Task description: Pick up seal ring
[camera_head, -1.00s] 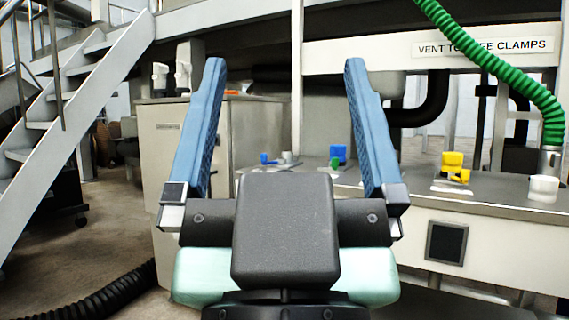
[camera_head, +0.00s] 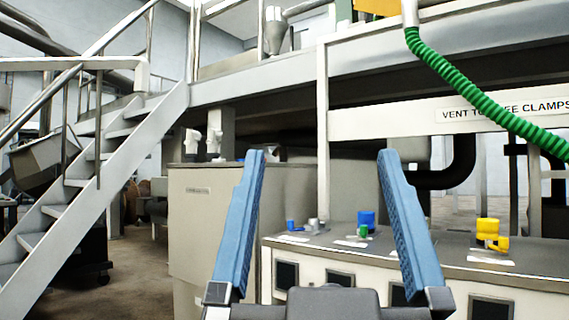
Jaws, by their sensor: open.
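My gripper (camera_head: 322,154) is open, its two blue fingers spread wide and pointing up in the picture, with nothing held between them. No part is clearly recognisable as the seal ring. Small parts stand on the grey bench top beyond the fingers: a small blue part (camera_head: 291,225) and a grey cylinder (camera_head: 313,226) at left, a blue cylinder (camera_head: 367,220) with a small green part (camera_head: 364,231) in front, and a yellow cylinder (camera_head: 487,229) with a smaller yellow part (camera_head: 501,244) at right. The gripper appears well short of them.
The bench (camera_head: 530,279) has dark square panels on its front. A beige cabinet (camera_head: 205,225) stands left of it, and a metal staircase (camera_head: 95,190) is at far left. A green hose (camera_head: 470,85) hangs at upper right. Open floor (camera_head: 135,268) lies between stairs and cabinet.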

